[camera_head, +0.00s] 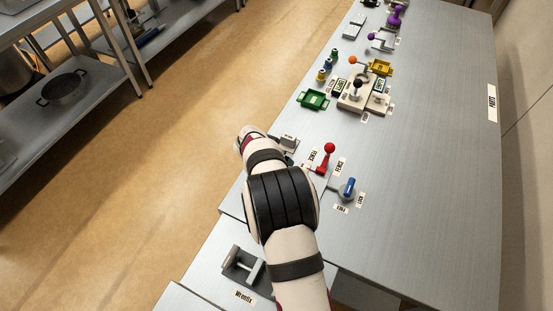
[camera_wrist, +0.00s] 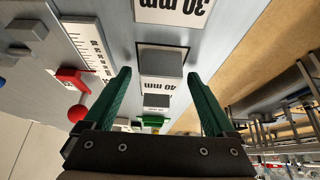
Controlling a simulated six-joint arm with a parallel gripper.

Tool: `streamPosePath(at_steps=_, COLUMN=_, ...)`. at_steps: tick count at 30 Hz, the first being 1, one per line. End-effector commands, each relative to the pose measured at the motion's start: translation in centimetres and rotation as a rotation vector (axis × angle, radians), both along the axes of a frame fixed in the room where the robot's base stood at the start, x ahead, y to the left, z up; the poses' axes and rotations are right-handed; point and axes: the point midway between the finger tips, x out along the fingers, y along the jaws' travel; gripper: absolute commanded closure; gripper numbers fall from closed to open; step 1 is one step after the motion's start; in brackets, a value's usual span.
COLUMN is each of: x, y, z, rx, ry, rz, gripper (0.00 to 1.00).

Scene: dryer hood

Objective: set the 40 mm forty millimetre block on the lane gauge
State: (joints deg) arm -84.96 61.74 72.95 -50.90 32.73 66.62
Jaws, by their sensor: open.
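In the wrist view my gripper (camera_wrist: 159,75) is open, with its two green fingers apart. A grey block (camera_wrist: 161,62) shows between the fingertips, beside an upside-down "40 mm" label; I cannot tell how far below them it is. A second, darker grey block (camera_wrist: 156,100) shows further along the same row. A white ruled scale (camera_wrist: 88,45) with a red piece (camera_wrist: 74,80) lies left of the fingers; I cannot tell whether it is the lane gauge. In the head view my arm hides the gripper, and a grey block (camera_head: 288,141) shows beside it.
A red ball-topped lever (camera_head: 328,150) and a blue-handled knob (camera_head: 347,187) stand right of my arm. A green tray (camera_head: 313,99), a yellow tray (camera_head: 380,67) and small fixtures stand further back. A "30 mm" label (camera_wrist: 190,8) lies ahead. The table's right side is clear.

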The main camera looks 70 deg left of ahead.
Motion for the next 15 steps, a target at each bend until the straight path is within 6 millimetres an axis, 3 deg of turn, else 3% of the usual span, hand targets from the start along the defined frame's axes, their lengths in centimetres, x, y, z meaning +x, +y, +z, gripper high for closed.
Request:
streamPosePath(at_steps=6, x=0.05, y=0.08, z=-0.05, rx=0.001, ry=0.0, rz=0.0, gripper=0.12)
streamPosePath(at_steps=15, x=0.04, y=0.07, z=-0.03, rx=0.001, ry=-0.001, rz=0.0, gripper=0.66)
